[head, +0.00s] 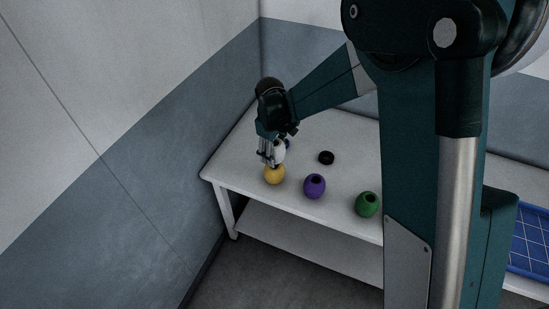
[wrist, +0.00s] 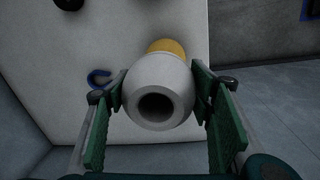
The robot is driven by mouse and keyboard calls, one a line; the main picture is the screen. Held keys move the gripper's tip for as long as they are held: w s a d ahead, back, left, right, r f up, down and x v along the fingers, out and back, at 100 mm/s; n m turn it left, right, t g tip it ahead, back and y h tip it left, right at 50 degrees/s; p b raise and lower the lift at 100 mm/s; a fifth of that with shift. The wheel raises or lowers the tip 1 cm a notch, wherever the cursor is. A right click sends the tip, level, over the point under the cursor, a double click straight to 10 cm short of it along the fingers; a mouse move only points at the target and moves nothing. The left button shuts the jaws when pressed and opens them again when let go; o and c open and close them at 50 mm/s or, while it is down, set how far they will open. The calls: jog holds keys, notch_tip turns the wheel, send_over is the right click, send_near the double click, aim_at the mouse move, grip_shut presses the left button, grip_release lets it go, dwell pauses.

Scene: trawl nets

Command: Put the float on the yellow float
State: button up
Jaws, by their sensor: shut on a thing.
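The white float (wrist: 160,82) is between the two green-padded fingers of my gripper (wrist: 160,100). It is round, with a dark hole in the end that faces the wrist camera. In the head view the white float (head: 279,151) is held close above the yellow float (head: 274,175), near the table's front left edge. The yellow float also shows in the wrist view (wrist: 166,46), mostly hidden behind the white one. I cannot tell whether the two floats touch. My gripper (head: 268,158) points down in the head view and is shut on the white float.
On the white table (head: 300,139) a purple float (head: 314,187) and a green float (head: 367,205) stand to the right. A blue gridded tray (head: 530,240) is at far right.

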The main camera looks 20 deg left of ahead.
jog(key=shift+f, duration=1.85)
jog(key=shift+f, duration=0.2)
jog(key=o, duration=0.9)
jog(key=shift+r, duration=0.15)
jog(key=shift+s+a+r, duration=0.1)
jog(key=shift+s+r, duration=0.05)
jog(key=shift+r, duration=1.85)
jog(key=shift+s+d+r, duration=0.1)
jog(key=shift+s+r, duration=0.1)
jog(key=shift+r, duration=1.85)
jog(key=shift+s+a+r, duration=0.1)
jog(key=shift+s+r, duration=0.05)
jog(key=shift+r, duration=1.85)
